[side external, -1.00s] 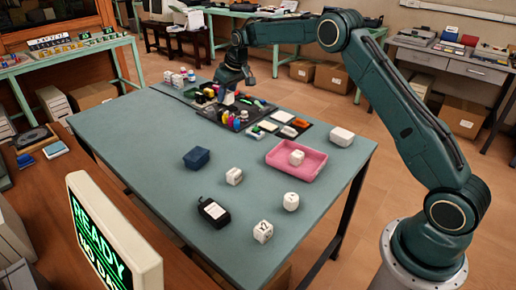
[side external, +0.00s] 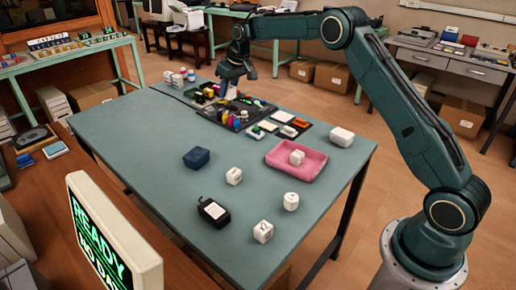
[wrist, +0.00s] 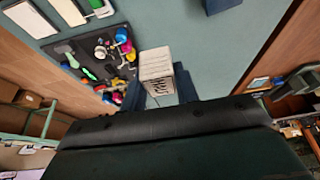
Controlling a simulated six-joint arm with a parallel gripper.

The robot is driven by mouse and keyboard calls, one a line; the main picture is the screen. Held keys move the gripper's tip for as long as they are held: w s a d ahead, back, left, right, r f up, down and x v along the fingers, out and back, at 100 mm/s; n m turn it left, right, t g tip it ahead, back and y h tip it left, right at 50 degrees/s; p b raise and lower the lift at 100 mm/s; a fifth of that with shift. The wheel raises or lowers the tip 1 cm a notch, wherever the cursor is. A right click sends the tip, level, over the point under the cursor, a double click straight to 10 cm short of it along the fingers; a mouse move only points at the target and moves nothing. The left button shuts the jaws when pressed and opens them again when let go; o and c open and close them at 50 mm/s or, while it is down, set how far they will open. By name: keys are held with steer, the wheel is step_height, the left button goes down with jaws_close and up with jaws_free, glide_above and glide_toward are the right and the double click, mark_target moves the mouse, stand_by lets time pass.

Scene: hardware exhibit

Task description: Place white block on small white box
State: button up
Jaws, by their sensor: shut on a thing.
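My gripper (side external: 235,77) is above the dark tray at the back of the table, pointing down. It is shut on a white block (wrist: 156,70), which has dark marks on one face and sits between the dark blue fingers in the wrist view. In the side view the block (side external: 231,92) shows small below the fingers. A small white box (side external: 341,137) stands at the right edge of the table, well apart from my gripper. Other white cubes look similar: one (side external: 296,158) in the pink tray, and others (side external: 234,176) in the front part of the table.
The dark tray (side external: 216,116) holds several coloured small parts. Small white items (side external: 176,80) stand at the back left. The left-middle table is clear.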

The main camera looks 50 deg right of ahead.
steer(key=s+d+r+m+h, duration=0.1)
steer(key=s+d+m, duration=0.1)
steer(key=s+d, duration=0.55)
steer(key=s+d+r+m+h, duration=0.15)
steer(key=s+d, duration=0.25)
steer(key=d, duration=0.6)
steer(key=m+g, duration=0.1)
steer(key=m, duration=0.5)
glide_above(341, 130)
steer(key=s+a, duration=0.1)
steer(key=shift+h, duration=0.45)
steer(key=f, duration=1.3)
steer(key=shift+s+a+f, duration=0.15)
steer(key=shift+s+f, duration=0.05)
steer(key=shift+f, duration=0.15)
steer(key=shift+f, duration=0.15)
steer(key=shift+f, duration=2)
steer(key=shift+f, duration=0.1)
steer(key=o, duration=1)
steer(key=shift+c, duration=0.2)
